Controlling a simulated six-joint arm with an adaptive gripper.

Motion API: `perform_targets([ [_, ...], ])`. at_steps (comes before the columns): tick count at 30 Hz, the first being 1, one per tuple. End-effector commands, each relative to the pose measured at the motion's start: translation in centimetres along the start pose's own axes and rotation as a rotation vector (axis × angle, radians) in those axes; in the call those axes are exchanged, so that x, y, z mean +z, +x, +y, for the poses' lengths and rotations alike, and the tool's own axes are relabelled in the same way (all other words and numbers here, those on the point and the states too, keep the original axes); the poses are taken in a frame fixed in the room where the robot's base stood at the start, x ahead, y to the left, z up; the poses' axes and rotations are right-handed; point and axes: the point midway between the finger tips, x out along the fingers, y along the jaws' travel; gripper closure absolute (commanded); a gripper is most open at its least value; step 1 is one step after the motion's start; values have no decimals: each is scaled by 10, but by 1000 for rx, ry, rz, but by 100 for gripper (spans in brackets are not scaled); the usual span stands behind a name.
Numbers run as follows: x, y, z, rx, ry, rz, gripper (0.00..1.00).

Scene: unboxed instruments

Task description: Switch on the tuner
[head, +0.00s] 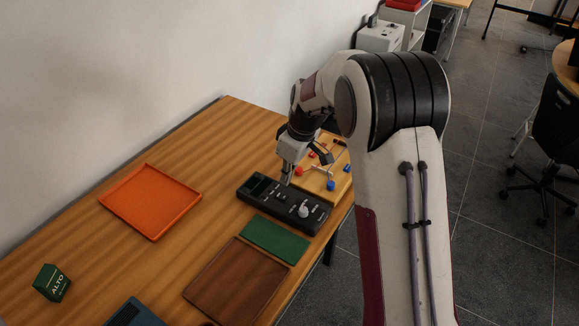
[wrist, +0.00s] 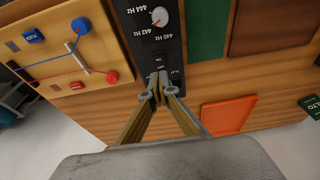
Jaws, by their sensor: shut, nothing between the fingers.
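The tuner is a long black box (head: 270,200) with a dark window at its left end and a pale round knob (head: 304,210) toward its right end. In the wrist view the tuner (wrist: 145,36) shows upside-down labels of 440, 442 and 444 Hz beside the knob (wrist: 159,17).
A wooden board (head: 340,183) with red and blue knobs lies just behind the tuner. A green mat (head: 274,240) and brown tray (head: 237,280) lie in front. An orange tray (head: 150,202) is left, a green ALTO box (head: 52,283) farther left. Wood between is clear.

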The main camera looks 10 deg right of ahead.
Motion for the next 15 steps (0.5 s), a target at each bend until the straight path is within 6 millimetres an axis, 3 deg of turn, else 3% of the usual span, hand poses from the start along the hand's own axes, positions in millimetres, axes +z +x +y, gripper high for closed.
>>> perform_targets([
  [6, 5, 29, 0, -2, 0, -2, 100],
  [15, 13, 51, 0, -1, 0, -1, 100],
])
